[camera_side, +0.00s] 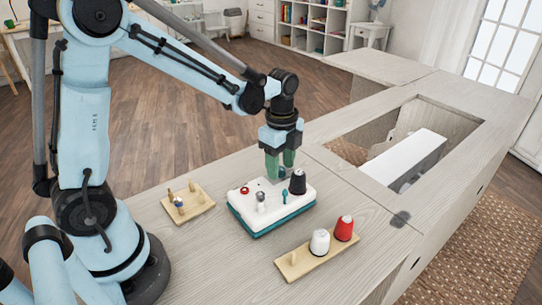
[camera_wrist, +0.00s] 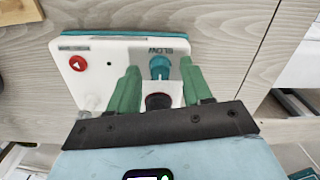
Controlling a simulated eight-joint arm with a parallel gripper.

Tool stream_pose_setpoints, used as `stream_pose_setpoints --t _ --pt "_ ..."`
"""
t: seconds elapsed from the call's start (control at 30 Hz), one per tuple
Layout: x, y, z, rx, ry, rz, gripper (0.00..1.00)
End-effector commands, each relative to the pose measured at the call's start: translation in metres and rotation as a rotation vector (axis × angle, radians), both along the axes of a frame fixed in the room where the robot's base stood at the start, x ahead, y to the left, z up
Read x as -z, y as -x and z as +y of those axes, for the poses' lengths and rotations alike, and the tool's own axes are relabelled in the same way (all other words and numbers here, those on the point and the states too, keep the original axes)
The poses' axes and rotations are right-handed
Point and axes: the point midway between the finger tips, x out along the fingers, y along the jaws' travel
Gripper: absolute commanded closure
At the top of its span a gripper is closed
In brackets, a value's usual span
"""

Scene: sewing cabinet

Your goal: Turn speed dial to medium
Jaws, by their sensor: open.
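The white control box (camera_side: 250,207) with a teal base stands on the cabinet top. The speed dial is a teal knob (camera_side: 284,196), and in the wrist view the knob (camera_wrist: 159,67) lies beside a label that seems to read SLOW. My gripper (camera_side: 280,172) is above the back part of the box, with green fingers pointing down. In the wrist view the fingers of my gripper (camera_wrist: 158,72) are apart, with the knob showing between them. I cannot tell whether they touch it. The dial's pointer is too small to read.
A dark cone spool (camera_side: 298,182) stands on the box close to my fingers. Wooden racks lie left (camera_side: 189,211) and in front (camera_side: 293,272), the front one holding white and red spools. An opening lies behind right.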

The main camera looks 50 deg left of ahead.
Motion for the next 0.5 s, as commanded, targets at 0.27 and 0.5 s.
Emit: stream_pose_setpoints --t 0.27,0.5 --pt "0.0027 0.0001 0.0000 0.000 0.000 0.000 0.51" --pt "0.0025 0.0001 0.0000 0.000 0.000 0.000 0.78"
